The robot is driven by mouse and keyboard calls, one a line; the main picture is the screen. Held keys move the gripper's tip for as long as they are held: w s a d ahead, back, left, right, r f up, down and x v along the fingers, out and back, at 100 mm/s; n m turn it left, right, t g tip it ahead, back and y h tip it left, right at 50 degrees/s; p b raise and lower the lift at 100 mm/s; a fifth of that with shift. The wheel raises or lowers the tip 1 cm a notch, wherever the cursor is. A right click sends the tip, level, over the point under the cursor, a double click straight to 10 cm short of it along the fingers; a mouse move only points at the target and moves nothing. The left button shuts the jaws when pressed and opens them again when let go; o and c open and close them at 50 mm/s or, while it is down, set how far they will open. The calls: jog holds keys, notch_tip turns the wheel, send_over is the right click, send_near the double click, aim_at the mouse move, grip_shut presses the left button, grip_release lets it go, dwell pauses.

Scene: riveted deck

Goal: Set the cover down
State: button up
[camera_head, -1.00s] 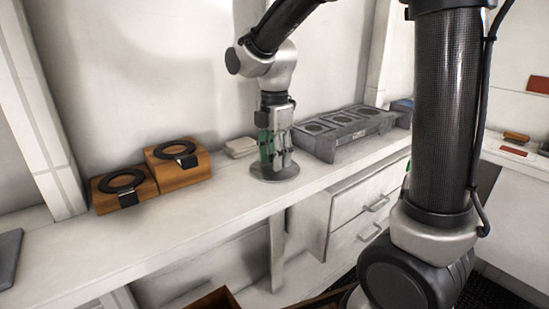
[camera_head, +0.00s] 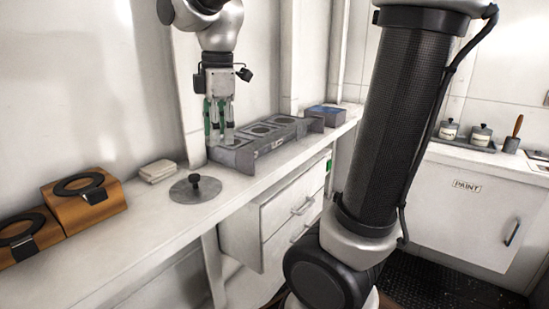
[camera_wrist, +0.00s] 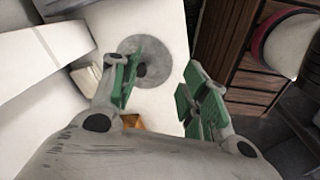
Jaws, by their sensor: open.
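The cover (camera_head: 189,190), a flat round grey lid with a black knob, lies flat on the white counter (camera_head: 150,238). In the wrist view the cover (camera_wrist: 148,62) shows beyond my green-padded fingers, apart from them. My gripper (camera_head: 219,140) is open and empty, raised above the counter and to the right of the cover, in front of the grey unit with round openings (camera_head: 262,137). The wrist view shows my gripper (camera_wrist: 158,95) with its fingers spread and nothing between them.
Wooden blocks with black rings (camera_head: 85,200) stand at the left of the counter. A folded pale cloth or pad (camera_head: 157,171) lies behind the cover. Drawers (camera_head: 290,205) are below, and a cabinet marked PAINT (camera_head: 470,215) stands at the right.

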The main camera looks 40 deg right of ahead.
jog(key=s+d+f+m+t, duration=0.1)
jog(key=s+d+f+m, duration=0.1)
jog(key=s+d+m, duration=0.2)
jog(key=s+d+f+m+t, duration=0.2)
jog(key=s+d+f+m, duration=0.1)
jog(key=s+m, duration=0.7)
jog(key=shift+s+d+m, duration=0.15)
jog(key=shift+d+m, duration=0.65)
jog(key=shift+d, duration=0.1)
